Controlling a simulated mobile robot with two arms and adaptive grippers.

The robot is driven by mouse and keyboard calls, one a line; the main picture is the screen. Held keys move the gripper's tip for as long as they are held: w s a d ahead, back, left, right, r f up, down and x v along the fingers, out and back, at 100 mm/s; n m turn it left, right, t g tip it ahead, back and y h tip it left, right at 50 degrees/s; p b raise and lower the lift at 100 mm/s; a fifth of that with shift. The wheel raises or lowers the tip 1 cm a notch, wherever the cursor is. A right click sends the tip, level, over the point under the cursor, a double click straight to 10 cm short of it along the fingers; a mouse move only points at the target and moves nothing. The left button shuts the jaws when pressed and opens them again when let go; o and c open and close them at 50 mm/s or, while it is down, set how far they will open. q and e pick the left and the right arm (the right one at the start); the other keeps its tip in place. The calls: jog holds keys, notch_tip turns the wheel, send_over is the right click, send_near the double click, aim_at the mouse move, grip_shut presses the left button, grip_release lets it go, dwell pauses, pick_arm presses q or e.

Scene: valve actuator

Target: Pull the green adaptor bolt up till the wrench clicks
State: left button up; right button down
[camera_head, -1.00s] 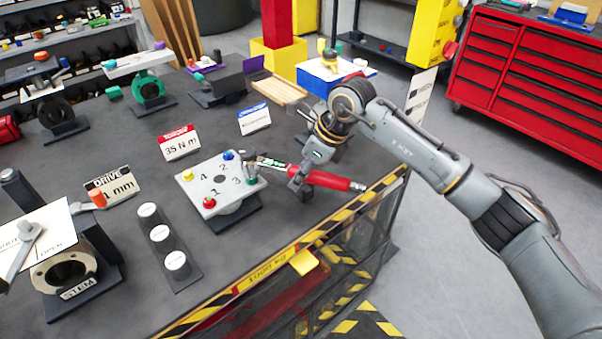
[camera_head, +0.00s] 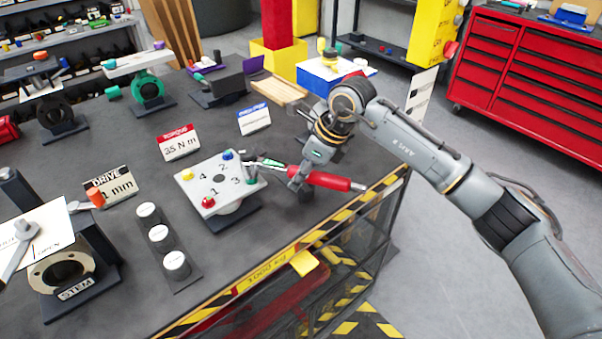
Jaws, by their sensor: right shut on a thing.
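The light grey plate (camera_head: 216,184) is numbered 1 to 4 and has a red bolt (camera_head: 208,202), a yellow bolt (camera_head: 187,175) and a blue bolt (camera_head: 228,155) at its corners. The green adaptor bolt (camera_head: 251,181) is at the right corner, by the 3, and is small in view. The torque wrench with a red handle (camera_head: 330,181) lies across the plate's right side, its head near the green bolt; I cannot tell exactly how they meet. My right gripper (camera_head: 297,183) is shut on the wrench, around the inner part of its handle. My left gripper is not in view.
A red torque sign (camera_head: 179,142) reading 35 N m and a blue sign (camera_head: 254,119) stand behind the plate. The striped table edge (camera_head: 330,240) runs close in front of the wrench.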

jog(key=shift+f+b, duration=0.7)
jog(key=shift+f, duration=0.05)
dwell(0.3)
jog(key=shift+s+a+m+t, duration=0.2)
jog(key=shift+s+a+m, duration=0.1)
jog(key=shift+s+m, duration=0.2)
jog(key=shift+s+a+m+t, duration=0.2)
jog(key=shift+s+a+m, duration=0.05)
jog(key=shift+s+m, duration=0.25)
jog(key=shift+a, duration=0.15)
jog(key=shift+s+a+m+t+h+b, duration=0.4)
jog(key=shift+s+a+m+b, duration=0.25)
jog(key=shift+s+m, duration=0.35)
jog(key=shift+w, duration=0.1)
jog(key=shift+a, duration=0.1)
